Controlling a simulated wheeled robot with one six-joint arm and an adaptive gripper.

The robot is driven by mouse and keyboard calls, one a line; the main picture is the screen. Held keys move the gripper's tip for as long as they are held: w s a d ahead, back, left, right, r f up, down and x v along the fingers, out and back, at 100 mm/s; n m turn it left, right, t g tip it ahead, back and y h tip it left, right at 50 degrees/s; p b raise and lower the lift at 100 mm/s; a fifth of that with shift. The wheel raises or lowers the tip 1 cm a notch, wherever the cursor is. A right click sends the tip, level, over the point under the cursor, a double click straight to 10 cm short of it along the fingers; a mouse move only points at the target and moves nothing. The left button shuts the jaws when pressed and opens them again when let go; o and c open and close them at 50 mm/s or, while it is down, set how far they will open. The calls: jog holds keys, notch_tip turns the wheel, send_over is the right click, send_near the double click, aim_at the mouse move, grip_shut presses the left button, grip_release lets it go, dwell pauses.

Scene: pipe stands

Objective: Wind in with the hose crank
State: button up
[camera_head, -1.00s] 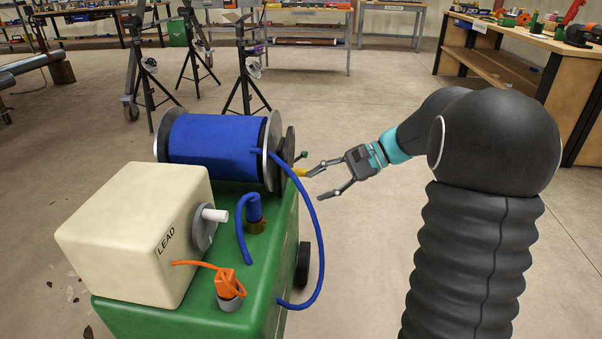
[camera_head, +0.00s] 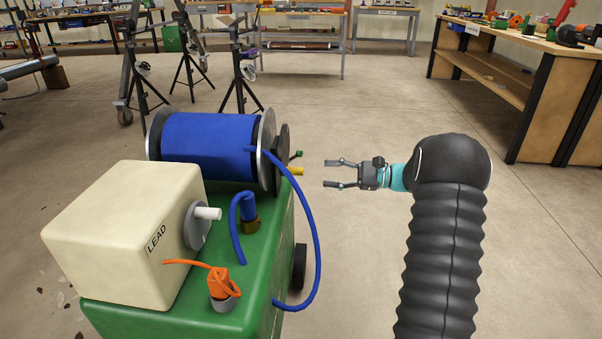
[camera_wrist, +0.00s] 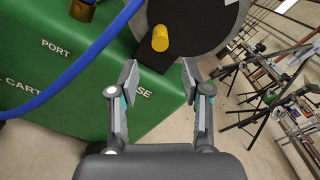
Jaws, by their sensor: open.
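The hose reel (camera_head: 208,147) is a blue wound drum between grey flanges on a green cart (camera_head: 252,285). On its right end is a dark crank disc (camera_head: 283,145) with a yellow handle (camera_head: 294,171) sticking out to the right. My gripper (camera_head: 326,173) is open and empty, to the right of the handle, pointing at it with a clear gap. In the wrist view the yellow handle (camera_wrist: 160,38) shows ahead of and between the open fingertips (camera_wrist: 159,65), in front of the dark disc. The blue hose (camera_head: 314,215) loops down from the reel beside the cart.
A small green knob (camera_head: 298,154) sits near the handle. A cream box marked LEAD (camera_head: 125,235) and an orange plug (camera_head: 219,282) are on the cart. Black tripods (camera_head: 240,75) stand behind. A workbench (camera_head: 520,75) is at the right; the floor between is clear.

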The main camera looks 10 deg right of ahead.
aim_at(301, 172)
jog(key=x, duration=0.9)
jog(key=shift+d, duration=0.15)
grip_shut()
